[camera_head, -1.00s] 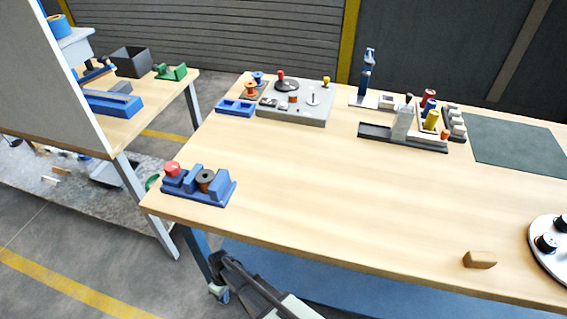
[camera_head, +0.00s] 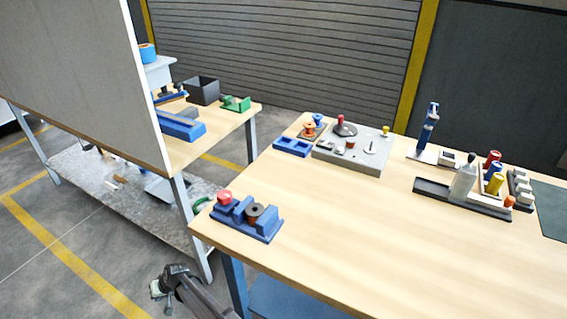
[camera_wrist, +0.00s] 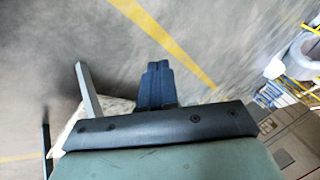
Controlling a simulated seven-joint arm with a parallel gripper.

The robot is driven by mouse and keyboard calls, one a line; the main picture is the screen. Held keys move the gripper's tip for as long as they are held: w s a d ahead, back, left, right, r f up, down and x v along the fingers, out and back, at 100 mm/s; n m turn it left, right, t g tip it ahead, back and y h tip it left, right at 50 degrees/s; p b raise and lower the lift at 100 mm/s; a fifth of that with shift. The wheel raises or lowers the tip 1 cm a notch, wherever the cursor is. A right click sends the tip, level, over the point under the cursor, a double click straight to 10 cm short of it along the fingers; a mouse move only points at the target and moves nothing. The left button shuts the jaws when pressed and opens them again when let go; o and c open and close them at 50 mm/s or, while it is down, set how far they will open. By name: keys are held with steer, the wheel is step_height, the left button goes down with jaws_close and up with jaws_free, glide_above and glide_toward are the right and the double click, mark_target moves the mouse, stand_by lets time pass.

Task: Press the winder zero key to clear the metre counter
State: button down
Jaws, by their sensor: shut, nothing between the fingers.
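A grey baseplate unit (camera_head: 352,150) stands at the back left of the wooden table. It carries a dark disc with a red-topped handle (camera_head: 341,122), a thin spindle on a pale round base (camera_head: 370,146), a yellow knob (camera_head: 386,130) and small dark and pale parts at its front. It looks like the winder; its zero key and metre counter are too small to tell apart. My gripper (camera_wrist: 158,70) shows in the wrist view, its dark fingers together and empty over the concrete floor. It is away from the unit. A dark part of my arm shows at the head view's bottom.
A blue fixture (camera_head: 262,229) with a red knob and a dark spool sits at the table's front left corner. A blue tray (camera_head: 291,147) is beside the grey unit. Spools and a bottle crowd the right. The table's middle is clear.

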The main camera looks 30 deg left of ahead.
steer(key=w+a+r+m+t+y, duration=0.15)
steer(key=a+r+m+y, duration=0.4)
steer(key=r, duration=0.55)
steer(key=w+a+r+m+t+y, duration=0.1)
steer(key=w+a+r+m+y, duration=0.15)
steer(key=a+r+m, duration=0.55)
steer(key=w+a+r+m+t+y, duration=0.15)
steer(key=w+r+m, duration=0.25)
steer(key=r, duration=0.6)
steer(key=w+a+r+m+t+y, duration=0.1)
steer(key=w+a+r+m+t, duration=0.25)
steer(key=r, duration=0.75)
steer(key=w+d+r+t, duration=0.2)
steer(key=w+d+r, duration=0.2)
steer(key=w+d, duration=0.45)
steer(key=w+d+r+t, duration=0.1)
steer(key=w+d+r, duration=0.35)
steer(key=w, duration=0.75)
step_height(320, 180, up, 5)
steer(key=n+h, duration=1.5)
steer(key=h, duration=0.5)
glide_above(338, 149)
steer(key=shift+d+f+t+y, duration=0.1)
steer(key=shift+t+y, duration=0.15)
steer(key=shift+t, duration=0.1)
steer(key=shift+f, duration=4.45)
